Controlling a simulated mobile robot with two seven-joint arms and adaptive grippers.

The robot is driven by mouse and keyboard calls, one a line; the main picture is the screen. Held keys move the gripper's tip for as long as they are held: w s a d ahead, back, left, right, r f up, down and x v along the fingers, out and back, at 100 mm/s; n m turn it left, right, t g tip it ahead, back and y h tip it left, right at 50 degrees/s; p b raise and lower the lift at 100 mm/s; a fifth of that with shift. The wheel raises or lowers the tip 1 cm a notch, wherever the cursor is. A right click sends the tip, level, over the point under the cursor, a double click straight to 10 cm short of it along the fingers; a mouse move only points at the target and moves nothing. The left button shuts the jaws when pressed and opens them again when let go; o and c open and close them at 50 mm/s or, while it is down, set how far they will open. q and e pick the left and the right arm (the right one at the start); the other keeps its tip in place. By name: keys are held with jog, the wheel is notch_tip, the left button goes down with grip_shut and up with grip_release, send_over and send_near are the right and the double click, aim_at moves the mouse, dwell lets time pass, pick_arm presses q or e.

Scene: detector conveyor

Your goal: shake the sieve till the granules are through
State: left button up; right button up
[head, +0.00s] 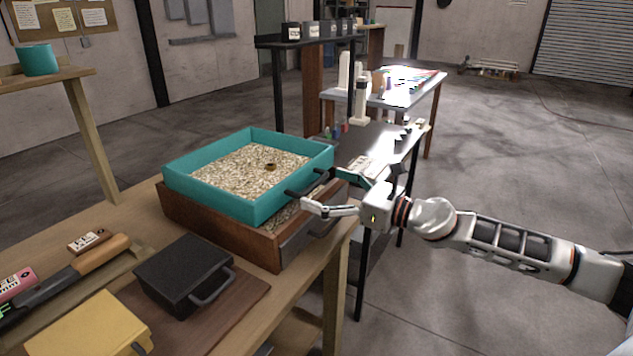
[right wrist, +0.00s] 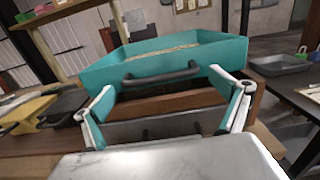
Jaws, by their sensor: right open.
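The sieve is a teal square frame (head: 224,204) full of pale granules (head: 250,172), with a small brown ring-like thing on top of them. It sits on a brown wooden box (head: 222,229), which shows granules inside at its right end. The sieve's dark handle (head: 307,184) faces my right gripper (head: 336,190). The right gripper is open, its fingers apart beside the handle. In the right wrist view the handle (right wrist: 162,75) lies ahead, between and slightly above the teal-padded fingertips, and nothing is gripped. My left gripper is not in view.
A black case (head: 184,275) with a handle and a yellow case (head: 92,330) stand at the front of the wooden table. A wooden-handled tool (head: 100,254) lies at the left. A dark side table (head: 385,145) stands behind my right gripper.

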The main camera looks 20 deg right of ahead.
jog(key=shift+w+a+r, duration=0.15)
jog(key=shift+w+a, duration=0.2)
jog(key=shift+w, duration=0.2)
jog(key=shift+w+a+f, duration=0.2)
jog(key=shift+w+a, duration=0.2)
jog(key=shift+w, duration=0.1)
